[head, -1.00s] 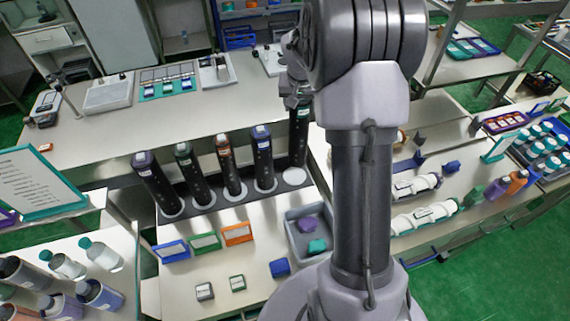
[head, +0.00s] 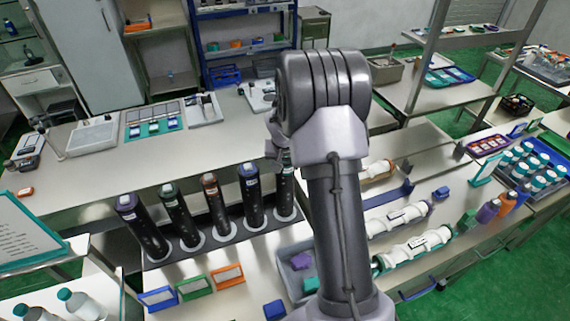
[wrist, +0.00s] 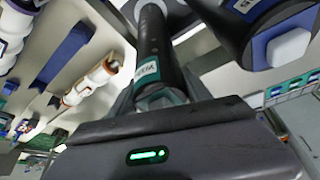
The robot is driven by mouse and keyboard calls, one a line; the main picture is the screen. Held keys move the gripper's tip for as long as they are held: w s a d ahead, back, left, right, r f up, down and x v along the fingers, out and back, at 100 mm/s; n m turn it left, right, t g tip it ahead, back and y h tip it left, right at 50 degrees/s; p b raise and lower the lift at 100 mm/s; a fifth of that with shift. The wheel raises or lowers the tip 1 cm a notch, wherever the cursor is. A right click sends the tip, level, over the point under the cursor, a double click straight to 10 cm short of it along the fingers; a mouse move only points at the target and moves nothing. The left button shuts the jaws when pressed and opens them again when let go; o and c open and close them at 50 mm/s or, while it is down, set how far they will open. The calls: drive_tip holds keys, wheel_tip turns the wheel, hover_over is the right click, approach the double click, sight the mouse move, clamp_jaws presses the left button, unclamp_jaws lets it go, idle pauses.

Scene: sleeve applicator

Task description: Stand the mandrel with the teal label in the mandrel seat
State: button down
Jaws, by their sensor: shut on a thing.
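The mandrel with the teal label (head: 285,196) is a dark, upright cylinder at the right end of a row of mandrels in the head view. Its teal-edged label (wrist: 147,71) shows in the wrist view. My gripper (head: 282,160) is shut on its top end, partly hidden by my arm. The mandrel's foot is at the pale round seat (head: 294,214) at the end of the dark rack; it appears to be in it, but I cannot tell whether it is fully down.
Mandrels with purple (head: 142,224), green (head: 181,214), orange (head: 219,204) and blue (head: 251,194) caps stand close by on the left. A grey bin (head: 286,271) is in front. White-sleeved rollers (head: 399,216) lie to the right.

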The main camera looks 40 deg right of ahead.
drive_tip(key=shift+f, duration=0.15)
drive_tip(key=shift+c, duration=2.4)
unclamp_jaws()
